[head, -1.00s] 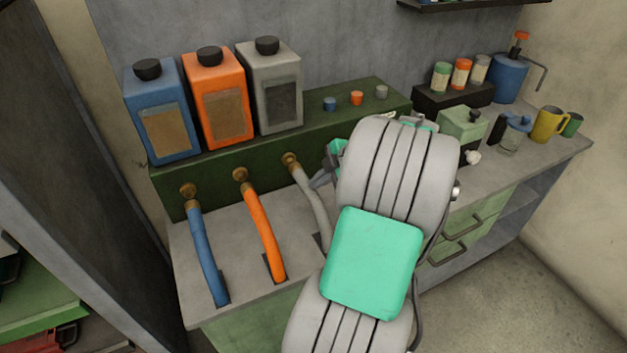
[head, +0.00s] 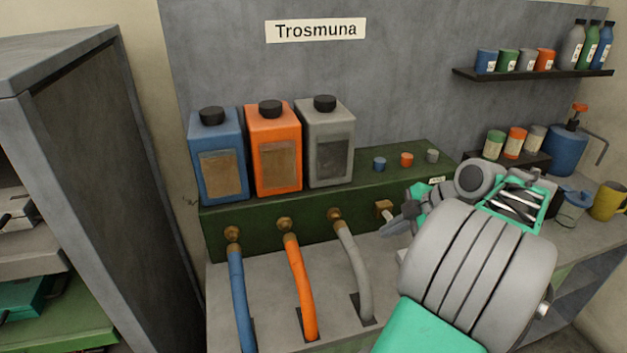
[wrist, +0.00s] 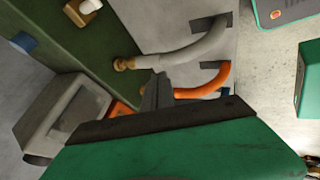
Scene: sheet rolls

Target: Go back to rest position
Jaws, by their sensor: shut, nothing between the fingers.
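My gripper (head: 393,226) is at the end of my grey and green arm, right of the grey hose, in front of the dark green box. Its fingers are together with nothing held. In the wrist view the closed fingers (wrist: 157,92) point toward the hoses, with the grey hose (wrist: 190,45) and the orange hose (wrist: 205,82) beyond them. My arm hides part of the bench on the right.
Blue (head: 218,160), orange (head: 273,150) and grey (head: 327,145) canisters stand on the green box (head: 270,225). Blue (head: 240,300), orange (head: 300,280) and grey hoses run into bench slots. A dark cabinet (head: 100,180) stands left. A shelf (head: 530,75) holds cups and bottles.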

